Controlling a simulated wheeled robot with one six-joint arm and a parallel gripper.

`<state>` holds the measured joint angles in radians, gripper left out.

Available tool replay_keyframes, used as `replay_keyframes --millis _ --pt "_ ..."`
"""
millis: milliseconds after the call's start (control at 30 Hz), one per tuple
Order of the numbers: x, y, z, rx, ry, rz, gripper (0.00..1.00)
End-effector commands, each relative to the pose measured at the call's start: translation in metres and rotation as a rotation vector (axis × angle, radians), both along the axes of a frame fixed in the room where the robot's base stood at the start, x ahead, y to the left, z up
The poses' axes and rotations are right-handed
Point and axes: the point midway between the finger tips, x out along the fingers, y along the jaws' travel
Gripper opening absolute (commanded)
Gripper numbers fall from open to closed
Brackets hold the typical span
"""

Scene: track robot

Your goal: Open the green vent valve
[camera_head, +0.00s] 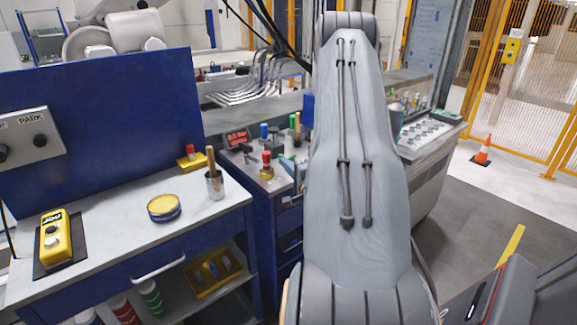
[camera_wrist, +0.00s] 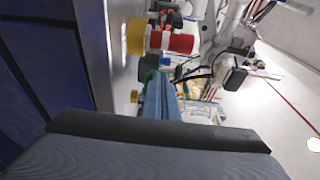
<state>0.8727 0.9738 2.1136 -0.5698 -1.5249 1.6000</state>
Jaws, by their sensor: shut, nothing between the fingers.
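A green handle (camera_head: 287,165), which looks like the vent valve, lies low on the small blue bench beside a red-topped fitting, just left of my arm. In the wrist view a bit of green (camera_wrist: 151,76) shows below the red knob, mostly hidden. My gripper (camera_wrist: 159,88) appears as a narrow blue-grey shape above its dark housing in the wrist view. It is shut and empty, close to the green part; whether they touch I cannot tell. In the head view my arm hides most of the gripper.
The red knob on a yellow collar (camera_wrist: 170,42) stands close beside the gripper. On the small bench are a red digital display (camera_head: 237,137) and several coloured handles. A blue workbench (camera_head: 110,222) stands left, with a yellow tin (camera_head: 164,207). Open floor (camera_head: 490,205) lies right.

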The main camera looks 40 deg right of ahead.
Motion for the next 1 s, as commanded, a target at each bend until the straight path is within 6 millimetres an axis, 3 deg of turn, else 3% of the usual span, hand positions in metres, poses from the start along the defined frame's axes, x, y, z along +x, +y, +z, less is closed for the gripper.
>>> replay_keyframes --millis 767,1000 --pt "0.007 0.003 0.000 0.000 0.000 0.001 0.00" --pt "-0.004 0.003 0.001 0.001 0.001 0.004 0.00"
